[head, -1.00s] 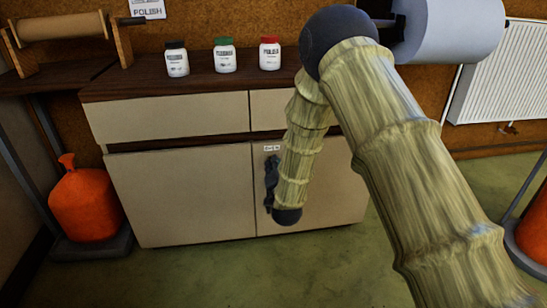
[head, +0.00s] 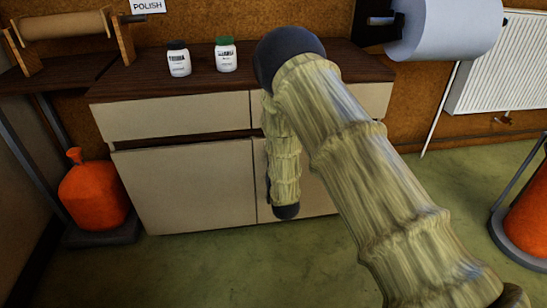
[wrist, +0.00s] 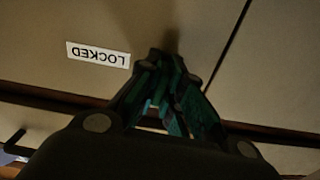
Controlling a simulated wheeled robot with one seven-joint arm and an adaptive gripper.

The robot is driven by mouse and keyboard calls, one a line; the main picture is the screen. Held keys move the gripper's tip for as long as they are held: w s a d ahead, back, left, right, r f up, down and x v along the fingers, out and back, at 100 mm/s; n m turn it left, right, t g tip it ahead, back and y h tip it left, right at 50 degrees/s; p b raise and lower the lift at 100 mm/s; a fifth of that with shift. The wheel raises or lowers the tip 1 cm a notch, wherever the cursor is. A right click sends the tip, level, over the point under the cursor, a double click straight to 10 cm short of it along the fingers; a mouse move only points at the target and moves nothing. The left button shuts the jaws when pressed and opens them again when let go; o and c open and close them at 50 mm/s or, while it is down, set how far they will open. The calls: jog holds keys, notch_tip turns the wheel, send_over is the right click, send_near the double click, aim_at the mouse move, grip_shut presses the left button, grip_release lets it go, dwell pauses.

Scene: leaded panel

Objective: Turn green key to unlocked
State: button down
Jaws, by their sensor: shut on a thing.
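My gripper (wrist: 168,62) shows in the wrist view with its dark fingers drawn together against the cabinet front. They are shut on the green key, which is dark and mostly hidden between the fingers. Green tints show along the inner sides of the fingers. A white label reading LOCKED (wrist: 98,54), upside down in this view, is on the panel to the left of the fingertips. In the head view my arm covers the key and nearly all of the gripper. How far the key is turned cannot be seen.
The cream cabinet (head: 185,188) has a dark wooden top with a dark-lidded jar (head: 178,60) and a green-lidded jar (head: 226,56). An orange container (head: 92,195) stands at left. A paper roll (head: 445,28) and a radiator (head: 500,70) are at right. Green floor is open in front.

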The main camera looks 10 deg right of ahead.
jog(key=shift+n, duration=0.4)
jog(key=c, duration=1.6)
grip_release()
jog(key=shift+o, duration=0.2)
jog(key=shift+s, duration=0.1)
jog(key=s, duration=1.1)
jog(key=shift+s, duration=0.4)
